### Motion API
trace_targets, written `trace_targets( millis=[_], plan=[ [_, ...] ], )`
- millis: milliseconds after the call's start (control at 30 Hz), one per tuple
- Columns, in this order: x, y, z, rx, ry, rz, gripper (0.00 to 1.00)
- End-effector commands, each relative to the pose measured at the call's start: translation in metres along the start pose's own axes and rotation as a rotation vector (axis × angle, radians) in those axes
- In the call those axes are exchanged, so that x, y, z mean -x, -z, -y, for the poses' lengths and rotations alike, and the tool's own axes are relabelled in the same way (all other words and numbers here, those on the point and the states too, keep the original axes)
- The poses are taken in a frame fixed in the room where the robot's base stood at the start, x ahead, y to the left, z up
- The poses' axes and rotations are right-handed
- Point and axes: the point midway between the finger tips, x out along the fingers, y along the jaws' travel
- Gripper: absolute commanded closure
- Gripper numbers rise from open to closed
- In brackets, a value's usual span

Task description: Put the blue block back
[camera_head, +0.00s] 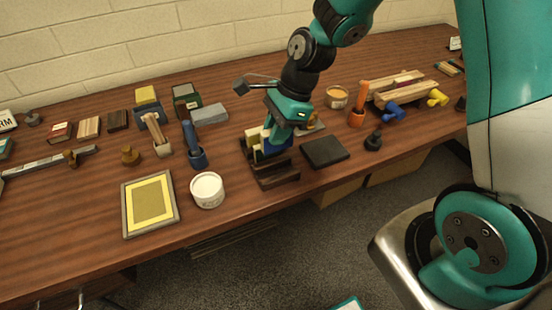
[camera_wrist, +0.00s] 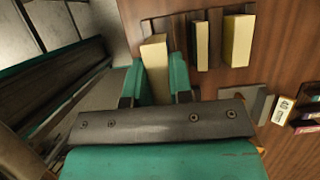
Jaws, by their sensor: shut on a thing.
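A dark wooden rack (camera_head: 275,180) stands near the front edge of the table; its slotted top (camera_wrist: 216,28) shows in the wrist view. My gripper (camera_head: 272,138) is over the rack, pointing down. In the wrist view my gripper (camera_wrist: 157,82) is shut on a block whose cream side (camera_wrist: 155,60) faces the camera. In the head view the blue block (camera_head: 276,150) shows just below my fingers, partly hidden by them and the rack. Two other cream-sided blocks (camera_wrist: 201,45) (camera_wrist: 238,40) stand in the rack beside it. I cannot tell whether the held block touches the rack's bottom.
A dark flat slab (camera_head: 324,152) lies right of the rack. A white tub (camera_head: 207,190) and a framed yellow tray (camera_head: 150,205) are left. The table front edge is close.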

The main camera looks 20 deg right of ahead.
Motion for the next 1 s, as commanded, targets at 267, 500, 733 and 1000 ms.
trace_targets(
  millis=[267,500,733,1000],
  plan=[
    [-0.044,0.019,0.000,-0.001,-0.001,0.001,1.00],
    [-0.072,0.031,-0.001,-0.003,-0.003,0.000,1.00],
    [-0.082,0.035,0.000,0.000,0.002,0.000,1.00],
    [-0.085,0.036,0.000,-0.001,0.002,0.000,0.75]
  ],
)
